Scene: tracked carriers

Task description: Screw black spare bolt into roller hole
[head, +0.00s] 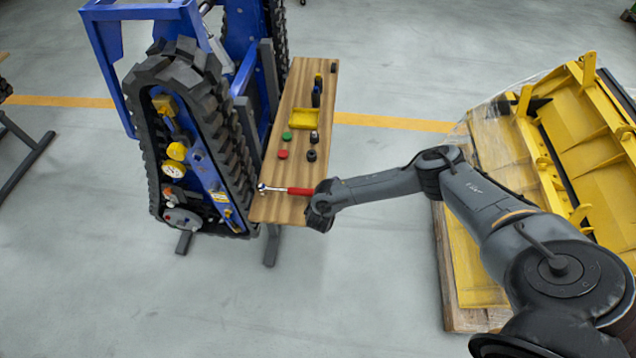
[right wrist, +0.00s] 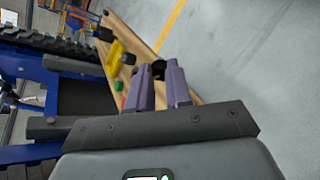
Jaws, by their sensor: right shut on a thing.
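My right gripper (head: 321,207) is at the near right corner of the wooden board, beside the end of a ratchet's red handle. In the right wrist view its two fingers (right wrist: 160,80) are closed around a small black piece (right wrist: 158,69), which appears to be the black bolt. Most of it is hidden by the fingers, and its tip cannot be made out. The fingers are hidden in the head view. The tracked carrier (head: 217,160) stands left of the board, with its rubber track and blue side plate facing me. The roller hole is too small to tell. My left gripper is not in view.
The board (head: 275,208) carries the ratchet (head: 300,191), a green cap (head: 287,136), a red cap (head: 283,154), black pieces (head: 311,155) and a yellow tray (head: 304,124). A pallet with yellow metal parts (head: 590,140) stands at right. Floor between is clear.

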